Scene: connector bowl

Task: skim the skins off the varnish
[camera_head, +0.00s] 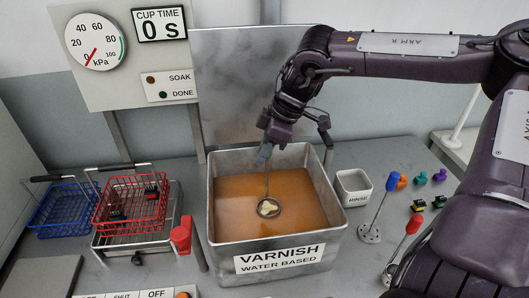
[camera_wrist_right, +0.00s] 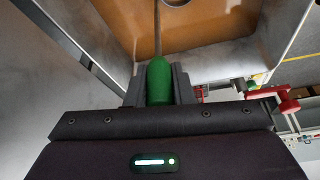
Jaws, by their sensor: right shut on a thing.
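The varnish tank (camera_head: 281,261) is an open metal box holding orange-brown varnish (camera_head: 240,200). My right gripper (camera_head: 266,146) is over the tank, shut on the green handle of a skimmer (camera_wrist_right: 159,80). The skimmer's thin rod runs down to a small round head (camera_head: 268,208) at the middle of the varnish. A pale cream patch, perhaps a skin, shows on or at that head; I cannot tell whether it lies on it or floats there. In the right wrist view the head is mostly cut off at the top edge. No other skins show clearly. My left gripper is not in view.
A white rinse cup (camera_head: 353,188) stands right of the tank. Beyond it are a blue-handled tool (camera_head: 380,210), a red-handled tool (camera_head: 402,245) and several small coloured pieces. A red basket (camera_head: 130,203) and a blue basket (camera_head: 62,208) stand left. A panel (camera_head: 208,85) rises behind.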

